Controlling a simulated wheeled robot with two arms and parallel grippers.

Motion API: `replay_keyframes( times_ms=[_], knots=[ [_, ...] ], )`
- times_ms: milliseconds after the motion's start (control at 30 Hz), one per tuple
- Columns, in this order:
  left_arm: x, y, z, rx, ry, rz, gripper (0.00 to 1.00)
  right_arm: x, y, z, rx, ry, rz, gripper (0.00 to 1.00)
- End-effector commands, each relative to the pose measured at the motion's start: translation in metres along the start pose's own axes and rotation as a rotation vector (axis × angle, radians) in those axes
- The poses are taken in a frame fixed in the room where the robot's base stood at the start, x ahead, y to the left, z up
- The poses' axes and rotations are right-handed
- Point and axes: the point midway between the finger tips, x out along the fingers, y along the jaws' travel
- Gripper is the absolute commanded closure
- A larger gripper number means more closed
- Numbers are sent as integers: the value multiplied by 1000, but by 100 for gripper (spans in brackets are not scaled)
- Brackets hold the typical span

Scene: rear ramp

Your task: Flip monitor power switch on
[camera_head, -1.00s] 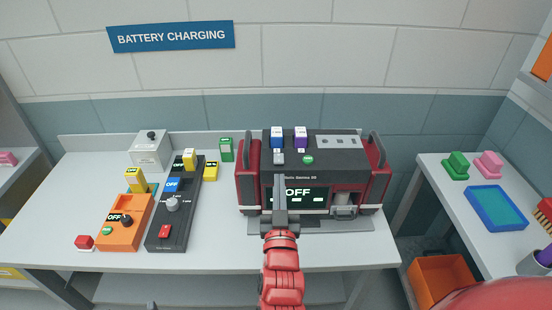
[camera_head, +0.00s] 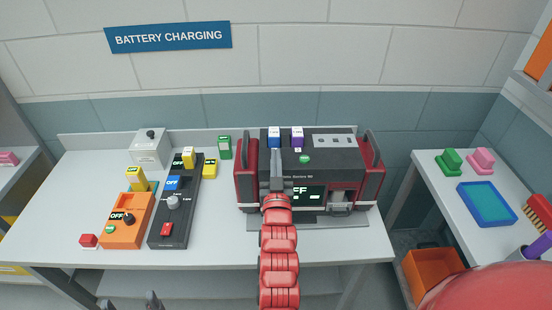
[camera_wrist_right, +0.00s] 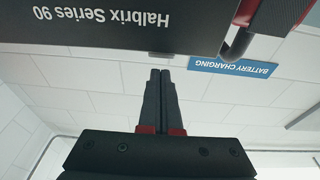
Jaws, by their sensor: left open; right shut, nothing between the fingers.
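The monitor (camera_head: 345,158) is a dark grey unit with red sides on the bench, marked Halbrix Series 90. Its screen (camera_head: 312,192) shows OFF, partly covered by my right arm. The right gripper (camera_head: 277,156) is shut and empty, its tips at the monitor's top front edge. In the right wrist view the monitor (camera_wrist_right: 120,30) appears upside down, and the shut fingers (camera_wrist_right: 160,75) point at a small grey piece (camera_wrist_right: 160,55) at its edge, seemingly the switch. In the head view that spot is hidden by the fingers; contact is unclear. My left gripper (camera_head: 130,301) is open at the bottom left edge.
Left of the monitor stand an orange charger box (camera_head: 126,220) and a black one (camera_head: 175,225), with battery blocks. A side table (camera_head: 435,190) holds a blue tray (camera_head: 487,204).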

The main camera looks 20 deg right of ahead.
Motion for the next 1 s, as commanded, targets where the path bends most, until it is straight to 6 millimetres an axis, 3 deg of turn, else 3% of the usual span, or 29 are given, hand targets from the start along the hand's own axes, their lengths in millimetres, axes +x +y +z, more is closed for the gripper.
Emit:
replay_keyframes(
  times_ms=[200, 567, 667, 800, 867, 1000],
  knots=[
    [8, 0, -1, 0, 0, 0, 25, -5, 1, 14, -1, 4, 2, 100],
    [7, 0, -1, 0, 0, 0, 25, -7, 0, 17, 0, 5, 1, 100],
    [0, 0, 0, 0, 0, 0, 25, -8, 0, 22, 0, 5, 1, 100],
    [-29, 1, 5, 0, 0, 0, 25, -12, 0, 38, 1, 31, 1, 100],
    [-18, 1, 3, 0, -1, 0, 25, -10, 0, 27, 1, 32, 1, 100],
    [-17, 1, 3, 0, 0, 0, 25, -10, 0, 28, 0, 29, 0, 100]
  ],
)
